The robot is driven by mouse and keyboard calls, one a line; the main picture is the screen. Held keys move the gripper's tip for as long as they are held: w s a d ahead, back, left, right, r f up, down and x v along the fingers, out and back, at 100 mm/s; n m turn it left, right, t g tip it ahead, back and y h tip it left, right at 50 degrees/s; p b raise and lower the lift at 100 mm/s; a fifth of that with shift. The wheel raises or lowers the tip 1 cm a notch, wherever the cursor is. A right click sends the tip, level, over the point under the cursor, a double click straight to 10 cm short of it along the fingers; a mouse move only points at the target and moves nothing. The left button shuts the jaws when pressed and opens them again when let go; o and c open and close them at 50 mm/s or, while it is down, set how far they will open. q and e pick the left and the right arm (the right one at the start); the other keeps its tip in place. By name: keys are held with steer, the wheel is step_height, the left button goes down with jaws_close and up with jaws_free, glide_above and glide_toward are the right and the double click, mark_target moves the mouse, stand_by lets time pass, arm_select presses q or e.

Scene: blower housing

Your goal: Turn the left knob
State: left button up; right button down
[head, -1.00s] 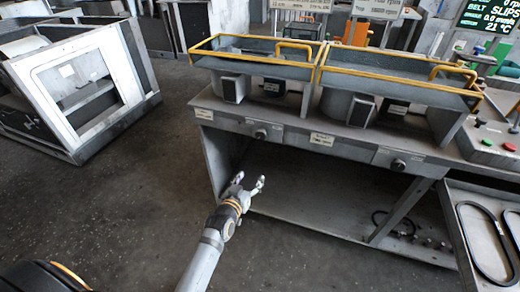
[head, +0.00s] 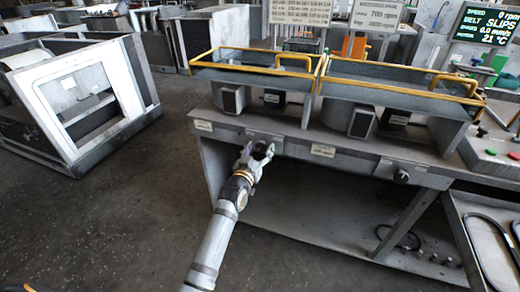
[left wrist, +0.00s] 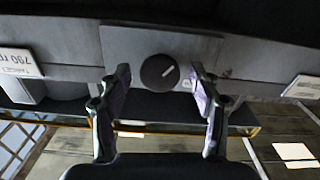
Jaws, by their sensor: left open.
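The left knob (left wrist: 160,72) is a round dark knob with a pale pointer line, set on a grey front panel. In the left wrist view it sits between the two open fingers of my left gripper (left wrist: 162,85), with a gap on both sides. In the head view my left gripper (head: 257,152) is at the left part of the bench front and largely hides this knob. The right knob (head: 402,175) is dark and stands free on the bench front further right. My right gripper is not in view.
The grey bench (head: 330,220) carries housings with yellow-edged guards (head: 255,67) above the knobs. A tray with black belts (head: 490,240) stands at the right. A white-framed cabinet (head: 85,95) stands at the left. The floor (head: 125,215) between is clear.

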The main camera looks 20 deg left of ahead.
arm_select(q)
steer(key=shift+w, duration=0.2)
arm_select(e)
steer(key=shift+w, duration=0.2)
arm_select(q)
steer(key=shift+c, duration=0.4)
steer(key=c, duration=1.1)
steer(key=shift+r+m, duration=0.1)
steer(key=shift+m, duration=1.3)
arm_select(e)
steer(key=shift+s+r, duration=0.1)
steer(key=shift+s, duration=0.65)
